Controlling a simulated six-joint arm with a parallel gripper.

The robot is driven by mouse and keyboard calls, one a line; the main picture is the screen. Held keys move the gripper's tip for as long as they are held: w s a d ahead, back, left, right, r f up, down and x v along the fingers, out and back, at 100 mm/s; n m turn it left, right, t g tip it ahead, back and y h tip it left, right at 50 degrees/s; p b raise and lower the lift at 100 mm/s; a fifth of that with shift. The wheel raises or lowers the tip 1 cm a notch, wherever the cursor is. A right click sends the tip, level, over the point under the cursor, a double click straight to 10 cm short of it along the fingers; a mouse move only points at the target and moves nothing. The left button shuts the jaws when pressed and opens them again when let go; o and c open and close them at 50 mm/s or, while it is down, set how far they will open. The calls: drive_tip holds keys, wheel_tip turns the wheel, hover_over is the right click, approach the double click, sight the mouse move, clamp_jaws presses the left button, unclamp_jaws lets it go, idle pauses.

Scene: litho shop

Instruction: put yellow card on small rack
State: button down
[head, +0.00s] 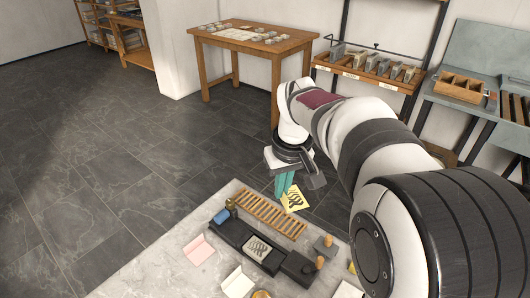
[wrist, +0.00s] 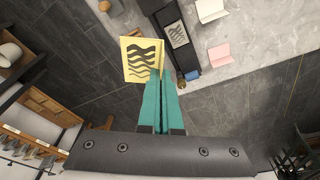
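My gripper (head: 283,184), with teal fingers (wrist: 160,84), is shut on one edge of the yellow card (head: 295,199). The card bears black wavy stripes and is held in the air, tilted; it also shows in the wrist view (wrist: 142,60), to the left of the fingertips. The small rack (head: 270,214) is a low wooden slatted rack on the stone-topped table. In the head view the card is just to the right of and above the rack's far end. In the wrist view the rack is mostly hidden, and I cannot pick it out with certainty.
A black press with a striped plate (head: 257,248) stands beside the rack. A blue block (head: 221,216), a brass-coloured item (head: 231,204), a pink card (head: 199,250), a white card (head: 238,283) and wooden-knobbed tools (head: 325,242) surround it. The stone table (head: 150,262) is clear at left.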

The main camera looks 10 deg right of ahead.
drive_tip(key=shift+w+a+f+n+g+y, duration=0.15)
drive_tip(key=shift+w+a+f+n, duration=0.6)
drive_tip(key=shift+w+f, duration=2.35)
drive_tip(key=shift+w+a+f+n+g+y, duration=0.2)
drive_tip(key=shift+w+f+n, duration=1.3)
drive_tip(key=shift+f, duration=3.05)
drive_tip(key=shift+w+a+f+n+t+y, duration=0.1)
drive_tip(key=shift+w+a+f+n+y, duration=0.55)
drive_tip(key=shift+w+f, duration=2.45)
drive_tip(key=shift+s+d+f+n+h, duration=0.3)
drive_tip(key=shift+s+f+h, duration=0.1)
drive_tip(key=shift+s+f, duration=0.4)
drive_tip(key=c, duration=1.6)
unclamp_jaws()
drive_tip(key=shift+w, duration=0.1)
drive_tip(key=c, duration=1)
unclamp_jaws()
drive_tip(key=shift+c, duration=0.4)
drive_tip(key=shift+c, duration=1.2)
